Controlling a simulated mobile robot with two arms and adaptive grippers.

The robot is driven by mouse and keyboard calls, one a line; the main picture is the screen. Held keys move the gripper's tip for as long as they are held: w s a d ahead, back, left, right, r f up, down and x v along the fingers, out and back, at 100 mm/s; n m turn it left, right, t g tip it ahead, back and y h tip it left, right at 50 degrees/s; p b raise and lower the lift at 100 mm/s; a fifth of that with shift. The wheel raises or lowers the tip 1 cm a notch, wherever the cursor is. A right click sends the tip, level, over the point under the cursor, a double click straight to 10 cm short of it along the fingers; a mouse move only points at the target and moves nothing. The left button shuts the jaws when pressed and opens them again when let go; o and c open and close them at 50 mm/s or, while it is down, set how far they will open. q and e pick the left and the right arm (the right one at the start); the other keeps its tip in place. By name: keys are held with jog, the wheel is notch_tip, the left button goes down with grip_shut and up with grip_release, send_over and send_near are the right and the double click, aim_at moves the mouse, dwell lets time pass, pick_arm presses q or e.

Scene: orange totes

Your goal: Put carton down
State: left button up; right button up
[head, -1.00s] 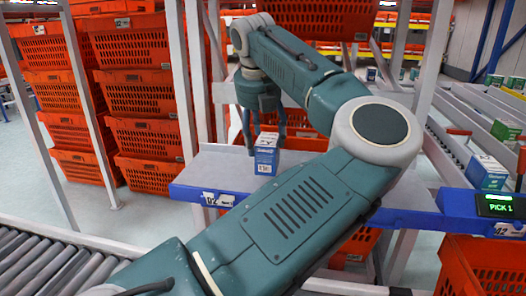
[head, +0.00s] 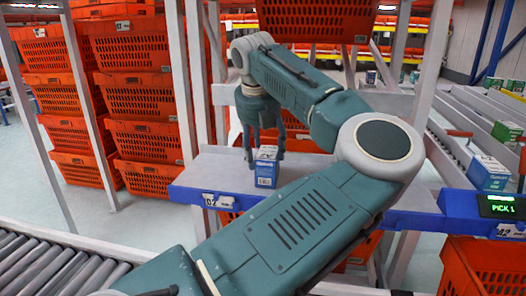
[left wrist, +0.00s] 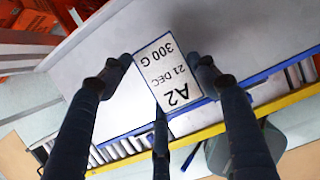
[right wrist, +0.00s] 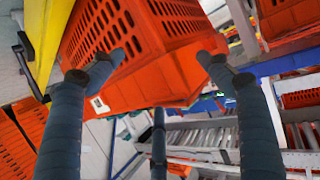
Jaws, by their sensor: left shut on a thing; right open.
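A small blue and white carton (head: 266,172) is upright at the front part of a grey shelf (head: 215,172) with a blue front edge. My left gripper (head: 266,158) comes from above and is shut on the carton, with fingers at its sides. Whether the carton's base touches the shelf, I cannot tell. In the left wrist view the carton's white top (left wrist: 168,72) shows between the fingertips and reads "A2 21 DEC 300 G". My right gripper (right wrist: 158,62) shows only in its own wrist view, open and empty in front of an orange tote (right wrist: 150,40).
Another blue and white carton (head: 487,173) stands on the roller lane at the right, behind a "PICK 1" display (head: 497,206). Stacked orange totes (head: 140,95) fill the left. A roller conveyor (head: 50,265) runs at lower left. The shelf is clear left of the carton.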

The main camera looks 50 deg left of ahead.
pick_arm(q)
jog(key=o, duration=1.4)
jog(key=shift+c, duration=0.2)
